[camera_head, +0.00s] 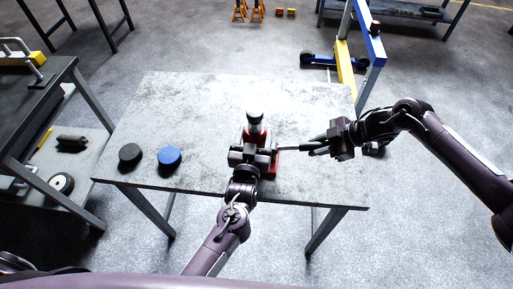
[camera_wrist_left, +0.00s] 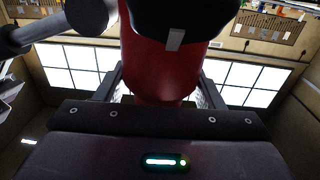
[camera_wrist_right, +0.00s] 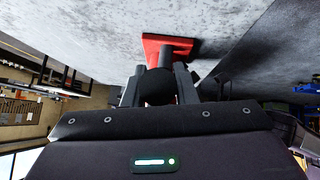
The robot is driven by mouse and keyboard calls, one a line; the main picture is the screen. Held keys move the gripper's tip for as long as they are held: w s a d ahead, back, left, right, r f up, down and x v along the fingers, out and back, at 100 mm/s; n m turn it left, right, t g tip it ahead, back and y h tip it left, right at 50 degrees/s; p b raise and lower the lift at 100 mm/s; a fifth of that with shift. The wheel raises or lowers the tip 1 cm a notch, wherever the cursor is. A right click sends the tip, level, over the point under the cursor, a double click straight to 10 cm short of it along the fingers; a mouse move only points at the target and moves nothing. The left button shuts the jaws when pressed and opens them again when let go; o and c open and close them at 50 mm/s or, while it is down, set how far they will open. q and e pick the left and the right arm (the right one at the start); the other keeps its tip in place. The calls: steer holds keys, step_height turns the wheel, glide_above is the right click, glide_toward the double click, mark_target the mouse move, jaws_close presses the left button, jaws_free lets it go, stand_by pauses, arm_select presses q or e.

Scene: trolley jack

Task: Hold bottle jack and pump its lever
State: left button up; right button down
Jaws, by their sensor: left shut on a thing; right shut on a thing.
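The red bottle jack (camera_head: 255,137) stands upright on the table, with a black collar and a light top. My left gripper (camera_head: 253,150) is shut around its body from the near side. In the left wrist view the red body (camera_wrist_left: 160,60) fills the space between the fingers. My right gripper (camera_head: 322,147) is to the right of the jack, shut on the dark end of the lever (camera_head: 292,149), which reaches roughly level towards the jack. In the right wrist view the lever's black grip (camera_wrist_right: 157,88) lies between the fingers, with the red base (camera_wrist_right: 168,45) beyond.
A dark workbench (camera_head: 40,100) stands at the left. A blue and yellow hoist (camera_head: 345,60) stands behind the table at the right. The table's back is clear.

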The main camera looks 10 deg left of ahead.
steer(key=a+r+h, duration=0.2)
steer(key=r+h, duration=0.1)
steer(key=shift+r+h, duration=0.3)
steer(key=c, duration=1.2)
jaws_free()
steer(key=shift+o, duration=0.2)
steer(key=v, duration=1.2)
steer(key=shift+w, duration=0.1)
